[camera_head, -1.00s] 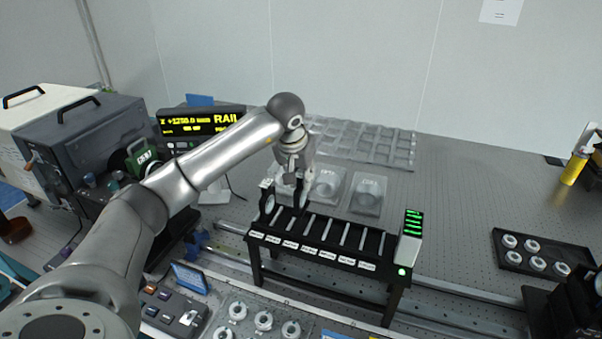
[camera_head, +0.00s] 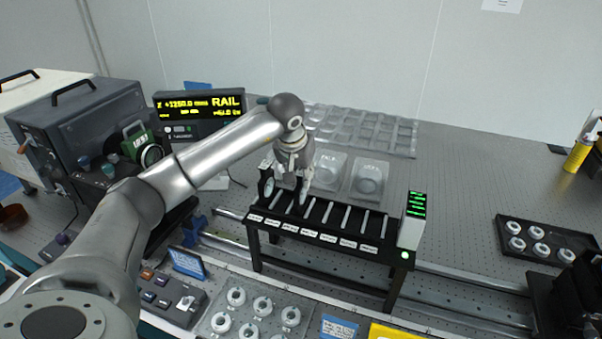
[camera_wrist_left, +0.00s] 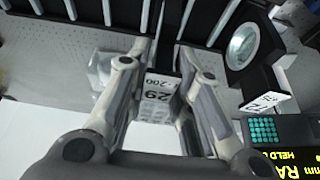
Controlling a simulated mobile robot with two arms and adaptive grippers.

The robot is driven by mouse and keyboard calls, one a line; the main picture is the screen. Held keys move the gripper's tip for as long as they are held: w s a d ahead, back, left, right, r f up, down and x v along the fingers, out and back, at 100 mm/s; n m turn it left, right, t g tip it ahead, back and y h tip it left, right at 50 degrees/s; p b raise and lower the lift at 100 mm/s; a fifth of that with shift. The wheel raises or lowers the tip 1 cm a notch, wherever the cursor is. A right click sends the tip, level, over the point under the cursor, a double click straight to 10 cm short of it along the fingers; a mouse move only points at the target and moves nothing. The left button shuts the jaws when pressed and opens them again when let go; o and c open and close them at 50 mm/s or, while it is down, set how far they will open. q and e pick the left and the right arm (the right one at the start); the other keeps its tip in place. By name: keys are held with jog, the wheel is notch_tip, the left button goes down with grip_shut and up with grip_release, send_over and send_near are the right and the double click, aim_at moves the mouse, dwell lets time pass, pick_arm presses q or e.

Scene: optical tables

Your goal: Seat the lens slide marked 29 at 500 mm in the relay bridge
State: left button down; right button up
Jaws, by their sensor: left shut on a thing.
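My left gripper (camera_head: 288,190) is shut on the lens slide marked 29, whose label reads 29 over 200 in the wrist view (camera_wrist_left: 157,88). The slide sits between the two fingers; its lens is mostly hidden. The relay bridge (camera_head: 394,285) is a black rack on legs with parallel slots and white labels along its front edge. The gripper is over its left part. I cannot tell whether the held slide touches a slot. Another slide with a round lens (camera_wrist_left: 242,46) stands upright at the bridge's left end, beside the gripper. My right gripper is not in view.
A green-lit unit (camera_head: 412,220) stands at the bridge's right end. Clear trays (camera_head: 368,180) lie behind it. A yellow-lettered RAIL display (camera_head: 200,104) is behind left. Trays of white rings (camera_head: 252,310) are in front, with a dark ring tray (camera_head: 540,240) at right.

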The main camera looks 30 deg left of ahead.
pick_arm(q)
jog(key=shift+f, duration=0.1)
dwell(0.4)
jog(key=c, duration=1.2)
grip_release()
jog(key=shift+o, duration=0.3)
jog(key=o, duration=0.4)
jog(key=shift+r+p, duration=3.35)
jog(key=shift+r, duration=1.65)
